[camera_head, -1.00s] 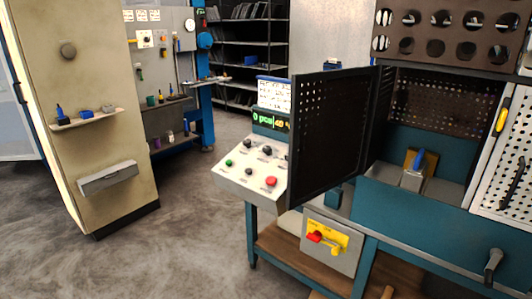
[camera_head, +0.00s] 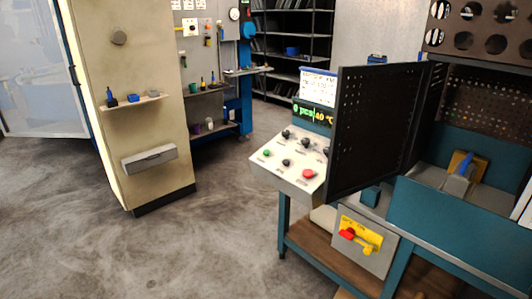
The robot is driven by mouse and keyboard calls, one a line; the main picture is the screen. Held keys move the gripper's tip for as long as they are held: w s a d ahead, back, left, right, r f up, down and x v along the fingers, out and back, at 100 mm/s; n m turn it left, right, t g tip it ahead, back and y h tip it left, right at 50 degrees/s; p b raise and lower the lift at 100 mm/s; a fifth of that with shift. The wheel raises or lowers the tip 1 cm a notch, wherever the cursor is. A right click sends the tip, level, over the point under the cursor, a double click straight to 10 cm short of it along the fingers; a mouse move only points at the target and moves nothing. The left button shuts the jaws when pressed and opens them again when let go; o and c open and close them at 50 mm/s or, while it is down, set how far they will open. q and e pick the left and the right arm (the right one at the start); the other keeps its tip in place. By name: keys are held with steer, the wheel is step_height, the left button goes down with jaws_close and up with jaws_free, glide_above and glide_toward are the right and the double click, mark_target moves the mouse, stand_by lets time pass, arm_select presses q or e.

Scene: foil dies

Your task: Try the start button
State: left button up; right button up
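The control panel (camera_head: 286,180) stands on the teal machine, left of its open black door. A green button (camera_head: 267,153) sits at the panel's left; I cannot read its label. A red button (camera_head: 308,173) is at the front right. Several black knobs lie between and behind them, one of them the front black knob (camera_head: 286,162). A display (camera_head: 312,114) above the panel reads "0 pcs" and "40 °C". Neither of my grippers shows in the head view.
The black perforated door (camera_head: 380,130) stands open just right of the panel. A beige cabinet (camera_head: 135,90) stands at the left. The grey floor (camera_head: 200,250) before the panel is clear.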

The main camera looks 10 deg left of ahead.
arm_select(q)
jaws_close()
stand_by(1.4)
